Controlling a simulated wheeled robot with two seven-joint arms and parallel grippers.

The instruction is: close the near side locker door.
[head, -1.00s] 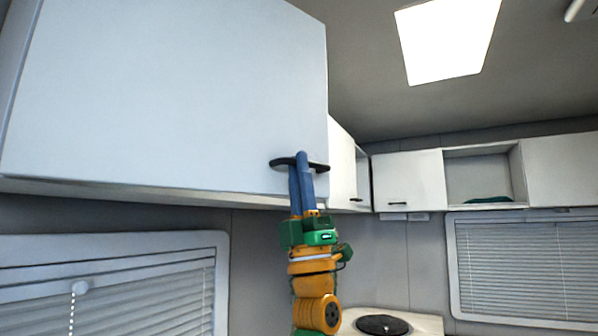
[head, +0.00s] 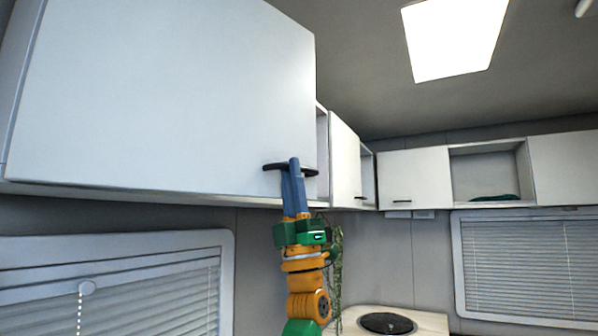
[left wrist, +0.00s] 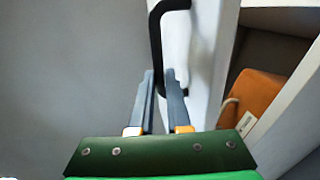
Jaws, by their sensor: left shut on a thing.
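The near side locker door (head: 165,100) is a large white panel filling the left of the head view. In the left wrist view the door (left wrist: 205,60) is seen nearly edge-on and stands ajar, with the locker's inside showing to its right. Its black bar handle (head: 272,167) is near the lower free edge; it also shows in the left wrist view (left wrist: 155,40). My left gripper (head: 291,166), with blue-grey fingers, is shut on the handle from below; the fingers (left wrist: 160,85) hide part of it. My right gripper is in neither view.
Inside the locker an orange object (left wrist: 250,95) is visible. Further white lockers (head: 412,178) line the far wall, one open with a dark green item. A hanging plant (head: 337,270), a counter with a round black plate (head: 386,322) and blinds (head: 130,295) lie below.

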